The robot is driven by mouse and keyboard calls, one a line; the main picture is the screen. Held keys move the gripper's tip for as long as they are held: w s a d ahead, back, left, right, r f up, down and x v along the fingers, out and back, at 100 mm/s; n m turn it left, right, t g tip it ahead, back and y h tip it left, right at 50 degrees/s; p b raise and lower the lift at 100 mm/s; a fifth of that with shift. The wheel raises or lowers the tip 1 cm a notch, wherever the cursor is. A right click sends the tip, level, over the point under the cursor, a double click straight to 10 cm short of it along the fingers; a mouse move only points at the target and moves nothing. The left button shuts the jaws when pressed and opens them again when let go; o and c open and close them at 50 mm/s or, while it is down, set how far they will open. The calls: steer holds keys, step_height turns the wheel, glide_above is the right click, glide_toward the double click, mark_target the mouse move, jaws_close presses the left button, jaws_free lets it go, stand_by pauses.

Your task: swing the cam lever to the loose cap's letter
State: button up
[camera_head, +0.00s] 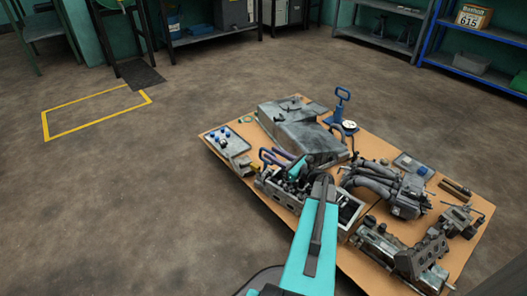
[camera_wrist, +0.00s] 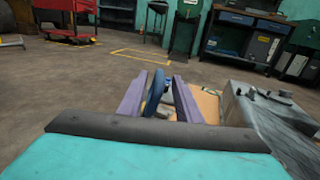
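My gripper (camera_wrist: 158,98) has purple fingers and reaches over the open grey housing on the brown board. In the wrist view a blue looped handle (camera_wrist: 153,93) stands between the fingers, with a visible gap on its right, so the gripper looks open. The handle also shows in the head view (camera_head: 268,157), at the housing's left end. I cannot tell whether it is the cam lever. A second blue handle (camera_head: 342,100) stands upright at the back, beside a white round dial (camera_head: 349,126). A blue cap (camera_head: 422,170) sits on the right tray. No letters are legible.
A tray (camera_head: 240,147) with several blue caps lies at the board's left corner. A large grey cover (camera_head: 300,132) lies behind the housing. Pipework (camera_head: 375,178) and metal parts (camera_head: 400,250) crowd the right. Open floor (camera_head: 120,190) lies left of the board.

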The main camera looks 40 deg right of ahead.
mark_target(265, 149)
steer(key=shift+w+a+b, duration=0.15)
steer(key=shift+w+b, duration=0.35)
steer(key=shift+w, duration=0.9)
steer(key=shift+w+a+b, duration=0.1)
steer(key=shift+w+b, duration=0.4)
steer(key=shift+w, duration=0.9)
jaws_close()
